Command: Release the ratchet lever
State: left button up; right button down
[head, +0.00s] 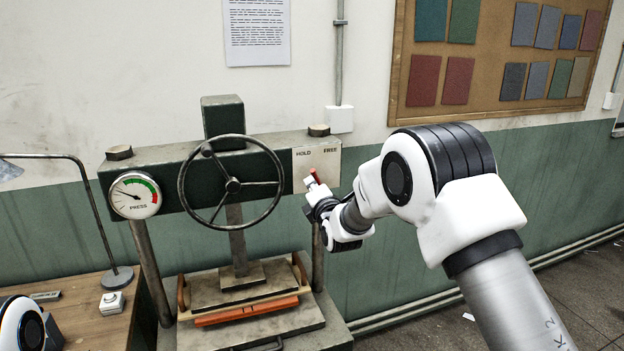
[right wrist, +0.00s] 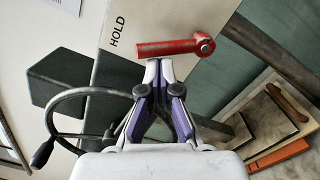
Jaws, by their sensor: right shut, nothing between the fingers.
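The red ratchet lever (head: 312,176) sits on the pale HOLD/FREE plate (head: 329,169) at the right end of the press beam. In the right wrist view the lever (right wrist: 168,47) extends from its round pivot towards the HOLD side of the plate. My right gripper (head: 314,192) is shut and empty beside the lever. In the right wrist view its closed fingertips (right wrist: 159,68) are just below the lever's handle, very close to it; I cannot tell whether they touch. My left gripper is out of view.
The press handwheel (head: 232,182) and gauge (head: 135,195) are left of the lever. The press bed below holds boards and an orange sheet (head: 246,311). A lamp (head: 116,276) and small white box (head: 112,303) stand on the bench at left.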

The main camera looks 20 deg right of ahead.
jog(key=shift+w+a+f, duration=0.1)
jog(key=shift+w+f, duration=0.1)
jog(key=shift+s+r, duration=0.15)
jog(key=shift+d+m+b, duration=0.2)
jog(key=shift+m+b, duration=0.2)
jog(key=shift+m, duration=0.1)
jog(key=shift+d+r+m, duration=0.1)
jog(key=shift+r+m, duration=0.05)
jog(key=shift+m, duration=0.15)
jog(key=m+b, duration=0.1)
jog(key=d+m+b, duration=0.1)
jog(key=shift+r+m, duration=0.25)
jog(key=shift+m, duration=0.05)
jog(key=d+m+b, duration=0.1)
jog(key=m, duration=0.1)
jog(key=d+r+m+b, duration=0.1)
jog(key=m+b, duration=0.1)
jog(key=shift+d+m+g, duration=0.15)
jog(key=shift+m+g, duration=0.15)
jog(key=shift+m, duration=0.1)
jog(key=shift+d, duration=0.15)
dwell(0.3)
